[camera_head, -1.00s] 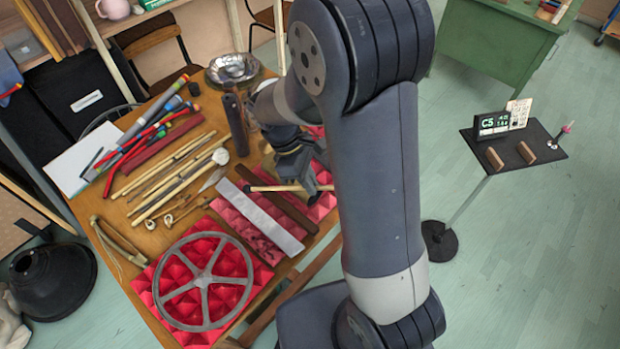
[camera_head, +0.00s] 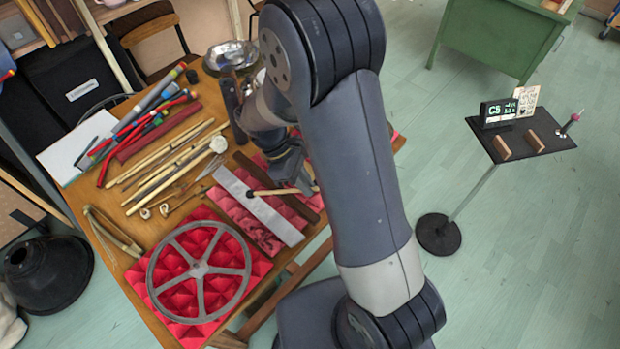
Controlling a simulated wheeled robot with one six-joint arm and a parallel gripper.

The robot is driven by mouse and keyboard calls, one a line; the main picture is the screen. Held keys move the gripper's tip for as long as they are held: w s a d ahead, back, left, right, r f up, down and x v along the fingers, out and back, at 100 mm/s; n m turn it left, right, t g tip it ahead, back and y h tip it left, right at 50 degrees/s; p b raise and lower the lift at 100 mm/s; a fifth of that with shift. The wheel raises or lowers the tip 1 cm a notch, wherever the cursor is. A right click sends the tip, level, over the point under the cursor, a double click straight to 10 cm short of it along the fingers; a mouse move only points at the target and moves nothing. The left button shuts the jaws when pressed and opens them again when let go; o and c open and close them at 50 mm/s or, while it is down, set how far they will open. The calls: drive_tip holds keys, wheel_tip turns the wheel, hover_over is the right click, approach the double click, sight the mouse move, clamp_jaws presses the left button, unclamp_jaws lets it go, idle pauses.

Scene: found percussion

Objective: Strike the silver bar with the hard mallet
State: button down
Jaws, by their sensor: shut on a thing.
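The silver bar (camera_head: 279,223) is a long flat pale-grey strip lying on red pyramid foam on the wooden table, slanting down to the right. My gripper (camera_head: 304,188) is just right of the bar and partly hidden by my own arm. It is shut on a thin wooden-handled mallet (camera_head: 275,191) with a small dark head. The handle points left, and the head appears over the bar's upper half. I cannot tell whether the head touches the bar.
A dark brown bar (camera_head: 250,168) lies right of the silver bar. A spoked metal wheel (camera_head: 156,276) rests on red foam in front. Several sticks, a white-headed beater (camera_head: 218,144) and coloured tubes lie left. A small stand (camera_head: 540,138) holds a display at right.

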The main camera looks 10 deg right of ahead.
drive_tip(key=shift+w+a+f+h+b, duration=0.1)
drive_tip(key=shift+a+f+h+b, duration=0.1)
drive_tip(key=shift+f, duration=0.45)
drive_tip(key=shift+w+a+f+h+b, duration=0.1)
drive_tip(key=shift+a+f+h+b, duration=0.1)
drive_tip(key=shift+f, duration=0.4)
drive_tip(key=shift+r, duration=0.1)
wheel_tip(320, 180, up, 6)
drive_tip(key=p, duration=0.5)
drive_tip(key=shift+r, duration=0.2)
drive_tip(key=shift+f, duration=0.15)
